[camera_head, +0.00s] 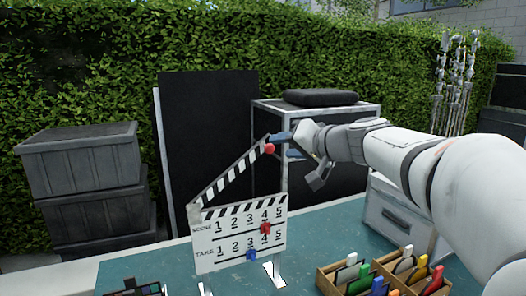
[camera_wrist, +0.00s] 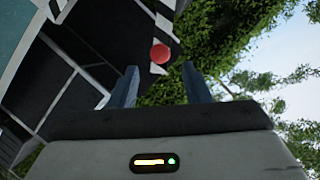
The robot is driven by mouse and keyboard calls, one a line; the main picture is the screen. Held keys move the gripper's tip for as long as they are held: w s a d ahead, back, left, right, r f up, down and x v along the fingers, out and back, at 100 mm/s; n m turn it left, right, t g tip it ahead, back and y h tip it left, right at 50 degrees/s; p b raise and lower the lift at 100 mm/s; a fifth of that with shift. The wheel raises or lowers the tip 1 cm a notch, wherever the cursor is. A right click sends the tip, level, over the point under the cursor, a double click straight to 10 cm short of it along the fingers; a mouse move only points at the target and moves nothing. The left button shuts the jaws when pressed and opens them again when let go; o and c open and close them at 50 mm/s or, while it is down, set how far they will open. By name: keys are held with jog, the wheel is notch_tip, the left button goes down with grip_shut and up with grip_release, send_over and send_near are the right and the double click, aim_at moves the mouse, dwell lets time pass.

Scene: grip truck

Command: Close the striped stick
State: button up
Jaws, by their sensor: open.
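The clapperboard (camera_head: 240,236) stands upright on the teal table, with scene and take number rows. Its striped stick (camera_head: 229,172) is raised at a steep slant, hinged at the board's upper left. A red knob (camera_head: 270,149) sits near the stick's free upper end; it also shows in the wrist view (camera_wrist: 160,54), ahead of the fingers and toward the left finger. My gripper (camera_head: 281,145) is open and empty, with its blue fingers at the height of the stick's upper end, just right of the knob. Whether a finger touches the stick cannot be told.
A wooden box (camera_head: 340,282) with colored markers or tags stands at the front right. A grey drawer case (camera_head: 396,218) is behind it. A red slider (camera_head: 265,229) and a blue slider (camera_head: 251,254) sit on the board. Grey crates (camera_head: 80,165) are stacked at the left.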

aim_at(267, 148)
jog(key=p+x, duration=0.1)
jog(key=x, duration=0.6)
jog(key=shift+w+a+f+p, duration=0.1)
jog(key=shift+w+a+p, duration=0.05)
jog(key=shift+p, duration=0.2)
grip_shut()
